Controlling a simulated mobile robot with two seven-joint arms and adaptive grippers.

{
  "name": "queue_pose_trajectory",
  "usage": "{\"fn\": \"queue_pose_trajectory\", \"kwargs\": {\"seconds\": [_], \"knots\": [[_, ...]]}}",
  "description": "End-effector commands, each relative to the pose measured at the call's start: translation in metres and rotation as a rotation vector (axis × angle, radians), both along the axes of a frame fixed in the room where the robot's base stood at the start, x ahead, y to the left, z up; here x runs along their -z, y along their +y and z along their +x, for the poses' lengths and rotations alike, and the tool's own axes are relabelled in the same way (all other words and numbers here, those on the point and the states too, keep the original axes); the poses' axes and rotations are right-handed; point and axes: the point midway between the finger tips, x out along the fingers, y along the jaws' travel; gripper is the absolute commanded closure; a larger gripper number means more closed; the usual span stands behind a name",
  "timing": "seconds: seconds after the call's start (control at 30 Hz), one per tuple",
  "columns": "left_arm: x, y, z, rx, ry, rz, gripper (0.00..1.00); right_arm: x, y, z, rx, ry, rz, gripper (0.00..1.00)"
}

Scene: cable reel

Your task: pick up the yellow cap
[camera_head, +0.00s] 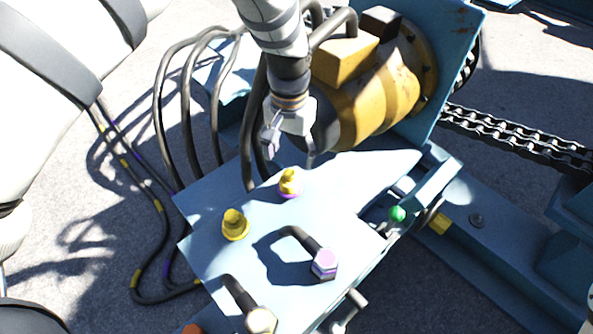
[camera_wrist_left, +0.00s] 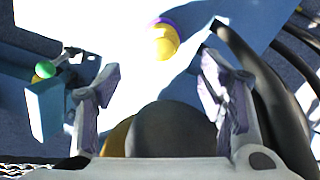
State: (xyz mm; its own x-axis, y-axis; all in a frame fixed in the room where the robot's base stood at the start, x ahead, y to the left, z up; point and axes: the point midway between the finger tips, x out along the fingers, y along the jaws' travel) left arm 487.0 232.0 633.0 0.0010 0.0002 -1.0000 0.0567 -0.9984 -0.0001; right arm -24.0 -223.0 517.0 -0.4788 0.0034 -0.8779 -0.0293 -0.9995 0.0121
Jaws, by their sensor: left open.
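Two yellow caps show on the pale blue plate (camera_head: 205,205) in the head view. One yellow cap with a purple ring at its base (camera_head: 289,183) stands near the plate's back edge; it also shows in the left wrist view (camera_wrist_left: 163,42). The other is an all-yellow stepped cap (camera_head: 235,224), nearer the front left. My left gripper (camera_head: 291,150) is open and empty, above and behind the purple-ringed cap, which lies beyond its spread fingers in the left wrist view (camera_wrist_left: 160,88). My right gripper is out of view.
A yellow motor (camera_head: 365,100) stands close behind the left gripper. Black cables (camera_head: 187,110) loop to its left. A chain (camera_head: 515,137) runs at right.

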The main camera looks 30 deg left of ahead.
Motion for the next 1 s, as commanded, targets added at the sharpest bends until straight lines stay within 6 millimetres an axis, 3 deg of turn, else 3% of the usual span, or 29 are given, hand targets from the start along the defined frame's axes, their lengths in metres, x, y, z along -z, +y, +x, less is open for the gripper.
{"fn": "queue_pose_trajectory", "kwargs": {"seconds": [0.03,0.43,0.73,0.93,1.0], "knots": [[0.014,0.0,-0.001,0.0,0.005,0.0,0.37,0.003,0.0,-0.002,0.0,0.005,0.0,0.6],[0.08,0.003,-0.002,-0.001,0.002,0.0,0.37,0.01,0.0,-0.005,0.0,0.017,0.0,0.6],[0.088,0.003,-0.002,0.0,-0.001,0.0,0.37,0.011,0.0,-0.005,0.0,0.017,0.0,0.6],[0.088,0.003,-0.002,0.0,-0.001,0.0,0.82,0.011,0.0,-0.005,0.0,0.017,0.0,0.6],[0.088,0.003,-0.002,0.0,-0.001,0.0,0.87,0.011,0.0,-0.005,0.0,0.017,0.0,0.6]]}}
